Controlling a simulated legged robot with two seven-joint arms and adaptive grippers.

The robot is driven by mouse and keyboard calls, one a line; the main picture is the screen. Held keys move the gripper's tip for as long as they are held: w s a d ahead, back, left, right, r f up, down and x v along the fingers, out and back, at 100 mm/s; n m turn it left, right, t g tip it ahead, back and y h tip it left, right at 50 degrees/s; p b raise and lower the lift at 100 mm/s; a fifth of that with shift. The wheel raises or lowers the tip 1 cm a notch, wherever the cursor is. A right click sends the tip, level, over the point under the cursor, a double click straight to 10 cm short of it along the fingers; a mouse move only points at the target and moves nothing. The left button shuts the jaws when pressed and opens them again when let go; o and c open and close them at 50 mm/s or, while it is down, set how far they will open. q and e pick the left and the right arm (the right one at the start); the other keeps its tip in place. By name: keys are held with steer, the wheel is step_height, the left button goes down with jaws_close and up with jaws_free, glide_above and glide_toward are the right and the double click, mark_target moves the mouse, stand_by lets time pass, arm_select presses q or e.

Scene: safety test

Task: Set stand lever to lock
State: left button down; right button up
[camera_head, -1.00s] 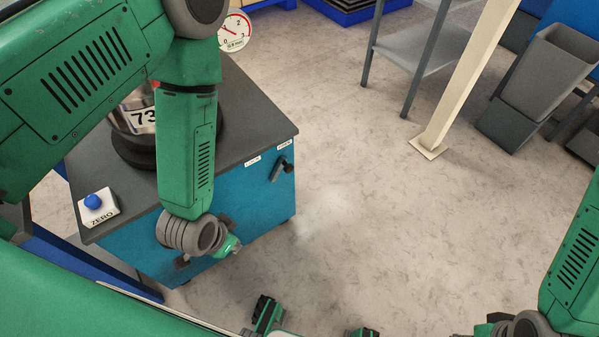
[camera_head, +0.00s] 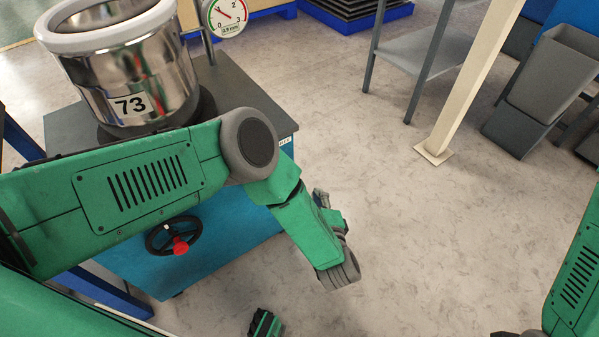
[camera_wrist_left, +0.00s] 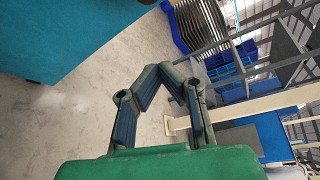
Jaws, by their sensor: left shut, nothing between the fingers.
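The blue stand (camera_head: 205,263) with a dark grey top is at left in the head view. A white label (camera_head: 285,141) shows at its right edge. The stand lever is hidden behind my left arm. My left gripper (camera_head: 320,197) is right of the stand and partly covered by its own wrist. In the left wrist view its fingers (camera_wrist_left: 160,70) come together, shut and empty, with the blue stand side at upper left. Contact with the lever cannot be seen. My right arm enters at the right edge; its gripper is mostly outside the frame.
A shiny metal pot marked 73 (camera_head: 150,75) stands on the top beside a round gauge (camera_head: 226,14). A black handwheel with a red knob (camera_head: 180,246) is on the stand's front. A cream post (camera_head: 470,85) and grey bins (camera_head: 540,85) stand right. Floor between is clear.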

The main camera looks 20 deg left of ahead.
arm_select(q)
steer(key=w+a+b, duration=0.3)
steer(key=w+a, duration=0.3)
steer(key=a, duration=0.1)
steer(key=shift+w+f, duration=0.15)
steer(key=shift+w, duration=0.05)
stand_by(0.4)
stand_by(0.4)
